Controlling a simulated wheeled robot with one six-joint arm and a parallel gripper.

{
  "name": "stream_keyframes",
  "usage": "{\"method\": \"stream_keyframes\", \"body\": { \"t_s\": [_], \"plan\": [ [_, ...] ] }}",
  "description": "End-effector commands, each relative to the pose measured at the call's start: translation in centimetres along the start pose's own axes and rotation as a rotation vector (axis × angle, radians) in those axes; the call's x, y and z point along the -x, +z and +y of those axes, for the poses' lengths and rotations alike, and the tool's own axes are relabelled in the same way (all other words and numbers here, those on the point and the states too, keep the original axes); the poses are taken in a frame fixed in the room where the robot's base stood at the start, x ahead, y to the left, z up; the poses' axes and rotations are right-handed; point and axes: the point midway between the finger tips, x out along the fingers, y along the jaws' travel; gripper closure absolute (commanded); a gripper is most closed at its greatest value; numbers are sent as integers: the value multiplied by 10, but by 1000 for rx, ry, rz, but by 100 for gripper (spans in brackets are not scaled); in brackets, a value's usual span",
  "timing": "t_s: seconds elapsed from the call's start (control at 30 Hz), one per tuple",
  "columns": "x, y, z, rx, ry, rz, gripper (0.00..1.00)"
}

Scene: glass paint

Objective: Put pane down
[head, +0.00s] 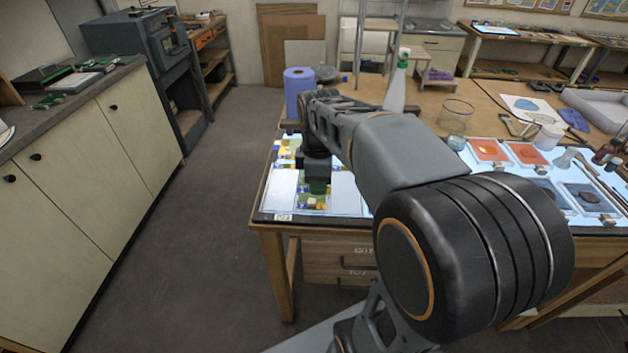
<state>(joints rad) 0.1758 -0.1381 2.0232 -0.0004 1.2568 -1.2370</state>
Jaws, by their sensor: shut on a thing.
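My gripper (317,178) points down over the left part of the lit light table (368,207). It is shut on a small green pane (318,188), mostly hidden by the gripper. The pane is at or just above the surface; I cannot tell if it touches. White rectangles (283,187) lie to its left and right, with small blue, yellow and tan pieces around. My arm hides the middle of the table.
A blue roll (298,92) and a green-topped spray bottle (396,85) stand behind. A glass jar (455,117), orange panes (489,150) and dark panes (587,198) are to the right. The table's left edge is close to my gripper.

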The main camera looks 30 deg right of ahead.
Motion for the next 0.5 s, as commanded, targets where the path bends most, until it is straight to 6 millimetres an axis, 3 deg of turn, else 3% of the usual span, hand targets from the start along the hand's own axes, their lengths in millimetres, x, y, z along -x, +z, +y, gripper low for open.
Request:
{"method": "stream_keyframes", "body": {
  "t_s": [0.17, 0.3, 0.5],
  "plan": [
    [-19, -5, 47, -2, -5, -1, 100],
    [-46, -6, 65, -3, -4, -1, 100],
    [-66, -8, 82, -6, -1, 0, 100]
  ]
}}
